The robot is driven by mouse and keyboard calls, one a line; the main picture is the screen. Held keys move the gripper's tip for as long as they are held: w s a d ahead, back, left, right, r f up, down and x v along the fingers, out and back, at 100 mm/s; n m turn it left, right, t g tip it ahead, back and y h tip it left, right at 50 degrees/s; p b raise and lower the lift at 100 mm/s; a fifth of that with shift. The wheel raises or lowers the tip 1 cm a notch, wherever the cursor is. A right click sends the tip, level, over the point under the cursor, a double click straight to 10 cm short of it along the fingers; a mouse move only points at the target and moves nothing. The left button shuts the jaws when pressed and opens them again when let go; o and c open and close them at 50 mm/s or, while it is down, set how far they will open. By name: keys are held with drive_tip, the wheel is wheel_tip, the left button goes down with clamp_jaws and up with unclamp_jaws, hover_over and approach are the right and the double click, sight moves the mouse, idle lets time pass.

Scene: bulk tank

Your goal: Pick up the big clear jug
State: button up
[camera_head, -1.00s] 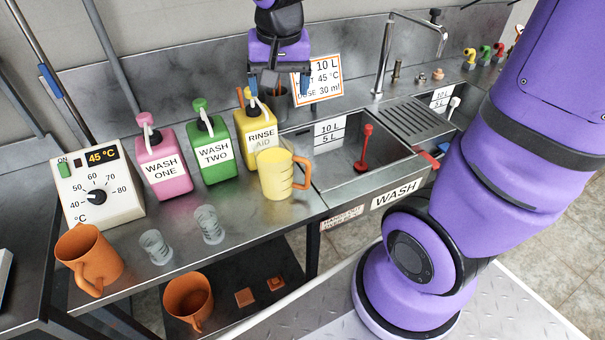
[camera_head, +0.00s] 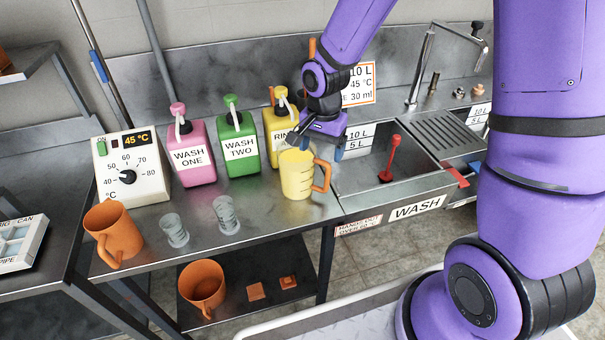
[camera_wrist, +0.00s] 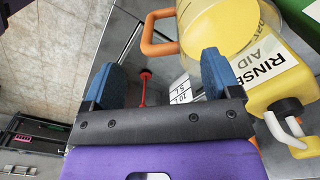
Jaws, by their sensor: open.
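The big clear jug (camera_head: 297,174) is see-through with a yellow tint and has an orange handle on its right. It stands upright on the steel counter in front of the yellow rinse aid bottle (camera_head: 275,121). My gripper (camera_head: 316,147) is open and empty, above and just behind the jug's rim on the handle side. In the wrist view the jug (camera_wrist: 222,22) lies beyond the right finger, its handle (camera_wrist: 153,36) ahead of the gap between my fingers (camera_wrist: 160,78). I cannot tell whether anything touches.
The pink bottle (camera_head: 190,158) and green bottle (camera_head: 238,150) stand left of the jug. Two small clear cups (camera_head: 227,216) and an orange jug (camera_head: 113,232) are on the front left counter. The sink (camera_head: 360,180) with a red plunger (camera_head: 391,160) lies right.

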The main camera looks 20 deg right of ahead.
sight(322, 164)
drive_tip(key=shift+w+d+f, duration=0.1)
drive_tip(key=shift+d+f, duration=0.05)
drive_tip(key=shift+f, duration=1.55)
drive_tip(key=shift+w+d+f, duration=0.1)
drive_tip(key=shift+d+f, duration=0.05)
drive_tip(key=shift+f, duration=1.55)
drive_tip(key=shift+c, duration=0.5)
clamp_jaws()
drive_tip(key=shift+r, duration=0.25)
